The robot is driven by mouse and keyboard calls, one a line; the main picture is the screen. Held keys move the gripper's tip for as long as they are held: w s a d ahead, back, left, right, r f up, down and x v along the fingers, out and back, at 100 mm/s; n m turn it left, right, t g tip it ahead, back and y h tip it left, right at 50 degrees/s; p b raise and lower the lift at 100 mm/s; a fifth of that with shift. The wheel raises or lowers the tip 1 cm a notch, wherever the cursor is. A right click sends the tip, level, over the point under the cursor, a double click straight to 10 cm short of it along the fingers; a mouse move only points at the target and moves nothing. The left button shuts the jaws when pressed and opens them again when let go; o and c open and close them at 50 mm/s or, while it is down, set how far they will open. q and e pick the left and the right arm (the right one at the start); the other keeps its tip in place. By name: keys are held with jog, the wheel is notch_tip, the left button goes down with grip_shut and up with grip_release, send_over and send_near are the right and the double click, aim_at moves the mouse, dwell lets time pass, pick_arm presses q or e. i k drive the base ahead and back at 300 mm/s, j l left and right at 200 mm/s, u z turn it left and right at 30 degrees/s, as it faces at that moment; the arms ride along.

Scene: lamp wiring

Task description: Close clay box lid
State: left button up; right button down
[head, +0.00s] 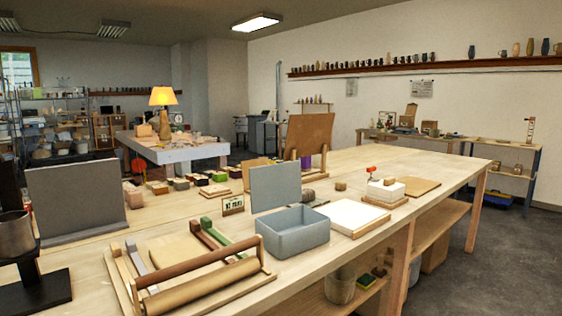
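A blue-grey open-topped box (293,239), which looks like the clay box, stands near the front edge of the worktable. Its flat panel lid (275,188) stands upright at the back of the box, so the box is open. The inside looks empty as far as I can see. Neither of my grippers shows in the head view.
A slab roller board with a wooden rolling pin (205,284) lies left of the box. A white slab (352,215) lies close on its right. A small sign (233,205) stands behind it. A dark stand (40,288) is at far left.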

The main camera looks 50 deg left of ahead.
aim_at(276, 185)
jog(key=i+u, duration=0.15)
jog(key=i, duration=1.05)
jog(key=i+u, duration=0.15)
jog(key=i, duration=0.4)
jog(key=i+l+u, duration=0.2)
jog(key=i, duration=0.35)
jog(key=i+u, duration=0.1)
jog(key=u, duration=2.35)
